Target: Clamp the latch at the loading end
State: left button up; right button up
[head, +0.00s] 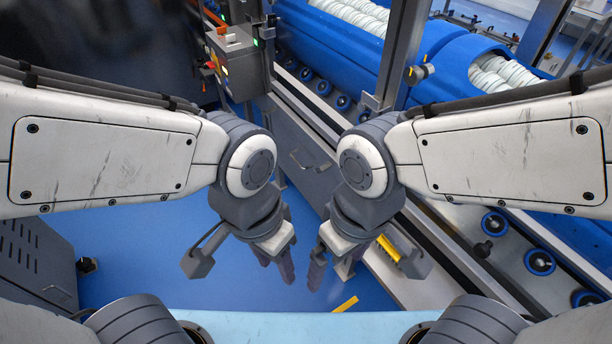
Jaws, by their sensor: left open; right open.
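Two long blue tub carriers, one at the top centre (335,45) and one at the upper right (455,68), hold stacks of white ringed pieces. They lie on a conveyor with blue-rimmed rollers. A small yellow-and-black fitting (420,73) sits on the upright post by the gap between the carriers. I cannot tell whether it is the latch; no latch shows clearly. My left gripper (275,263) is open and empty, pointing down over the blue floor. My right gripper (330,270) is open and empty beside the conveyor's near side. Both are well apart from the carriers.
A grey control box (236,56) with coloured buttons stands at the upper left of the conveyor. A metal side panel (303,150) with a handle runs along the conveyor. A yellow piece (388,247) lies near my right gripper. A grey cabinet (35,262) stands at left. Blue floor between is clear.

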aim_at(326, 166)
jog(key=z, duration=0.05)
jog(key=k, duration=0.65)
jog(key=u, duration=0.7)
jog(key=i, duration=1.25)
jog(key=z, duration=0.65)
